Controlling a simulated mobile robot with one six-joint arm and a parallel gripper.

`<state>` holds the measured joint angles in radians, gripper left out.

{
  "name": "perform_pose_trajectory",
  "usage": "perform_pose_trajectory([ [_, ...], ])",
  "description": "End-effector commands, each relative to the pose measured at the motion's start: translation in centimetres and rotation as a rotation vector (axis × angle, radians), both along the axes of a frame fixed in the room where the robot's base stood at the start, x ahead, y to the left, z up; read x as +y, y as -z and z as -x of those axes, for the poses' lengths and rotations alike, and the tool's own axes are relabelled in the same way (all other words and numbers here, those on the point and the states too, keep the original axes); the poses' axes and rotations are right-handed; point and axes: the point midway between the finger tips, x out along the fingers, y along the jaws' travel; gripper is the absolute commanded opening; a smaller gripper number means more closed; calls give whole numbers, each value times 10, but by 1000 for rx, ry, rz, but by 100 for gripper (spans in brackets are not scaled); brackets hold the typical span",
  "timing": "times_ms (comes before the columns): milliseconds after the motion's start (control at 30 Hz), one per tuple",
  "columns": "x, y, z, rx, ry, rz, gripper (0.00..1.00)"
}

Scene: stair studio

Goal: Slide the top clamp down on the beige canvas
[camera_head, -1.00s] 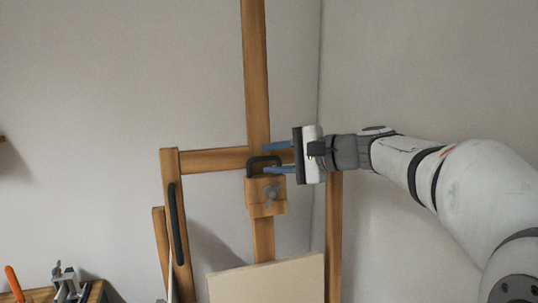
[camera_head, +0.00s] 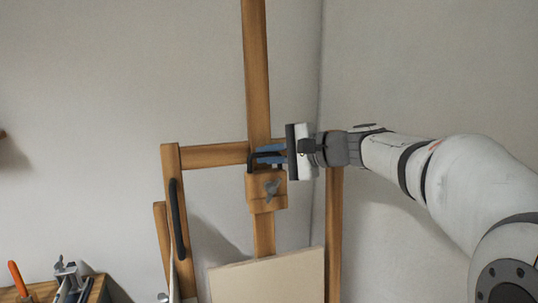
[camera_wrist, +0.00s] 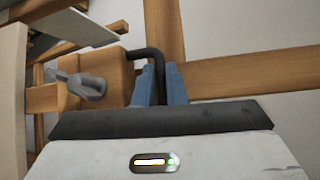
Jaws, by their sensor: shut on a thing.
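The top clamp (camera_head: 258,191) is a wooden block with a grey wing knob and a black handle on top. It sits on the easel's upright mast, above the canvas. The beige canvas (camera_head: 268,280) stands below it, with a gap between its top edge and the clamp. My gripper (camera_head: 268,154) comes from the right, its blue fingers shut on the black handle. In the wrist view the fingers (camera_wrist: 158,86) close around the handle (camera_wrist: 148,54), and the clamp block (camera_wrist: 108,72) with its knob lies to the left.
The easel's crossbar (camera_head: 212,155) runs behind the clamp, and its right leg (camera_head: 334,230) stands below my wrist. A wooden surface (camera_head: 94,292) with tools is at the lower left. Wall is close on the right. The mast (camera_head: 264,235) between clamp and canvas is bare.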

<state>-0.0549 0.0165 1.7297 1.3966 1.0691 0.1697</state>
Motion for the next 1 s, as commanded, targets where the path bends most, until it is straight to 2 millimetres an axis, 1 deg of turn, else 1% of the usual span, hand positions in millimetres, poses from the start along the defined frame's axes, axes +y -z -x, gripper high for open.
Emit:
perform_pose_trajectory([
  [300,0,1,0,0,0,0,0],
  [467,0,11,1,0,0,1,0],
  [567,-1,23,2,1,-1,1,0],
  [1000,-4,89,11,1,-1,0,0],
])
